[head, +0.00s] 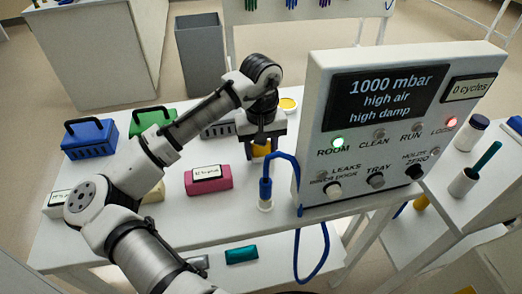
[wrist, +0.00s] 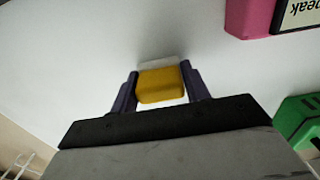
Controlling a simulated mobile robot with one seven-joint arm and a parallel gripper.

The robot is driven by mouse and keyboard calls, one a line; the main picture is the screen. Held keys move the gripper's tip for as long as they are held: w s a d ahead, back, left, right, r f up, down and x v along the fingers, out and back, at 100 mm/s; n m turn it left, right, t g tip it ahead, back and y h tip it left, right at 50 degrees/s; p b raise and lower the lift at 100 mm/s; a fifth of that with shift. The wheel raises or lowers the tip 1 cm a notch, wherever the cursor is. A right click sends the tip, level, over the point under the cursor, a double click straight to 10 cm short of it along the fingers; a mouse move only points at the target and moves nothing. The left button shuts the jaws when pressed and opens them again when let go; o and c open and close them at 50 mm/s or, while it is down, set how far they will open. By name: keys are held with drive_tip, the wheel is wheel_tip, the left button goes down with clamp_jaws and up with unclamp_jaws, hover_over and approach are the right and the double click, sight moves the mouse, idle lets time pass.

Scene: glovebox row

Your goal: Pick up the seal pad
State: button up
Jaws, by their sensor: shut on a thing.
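The yellow block that looks like the seal pad (head: 262,150) is at the white table, left of the control panel. In the wrist view the seal pad (wrist: 162,86) sits between the two dark fingers, with a pale patch just beyond it. My gripper (head: 263,152) points down and is shut on it; in the wrist view my gripper (wrist: 160,90) has a finger on each side of it. I cannot tell whether the pad touches the table.
A pink labelled block (head: 208,180) lies to the left. Blue (head: 88,138) and green (head: 152,120) handled boxes and a yellow-topped dish (head: 288,104) stand on the table (head: 120,225).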

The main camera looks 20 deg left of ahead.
wheel_tip(320, 180, up, 19)
drive_tip(key=shift+r, duration=0.15)
drive_tip(key=o, duration=0.4)
drive_tip(key=shift+c, duration=1.4)
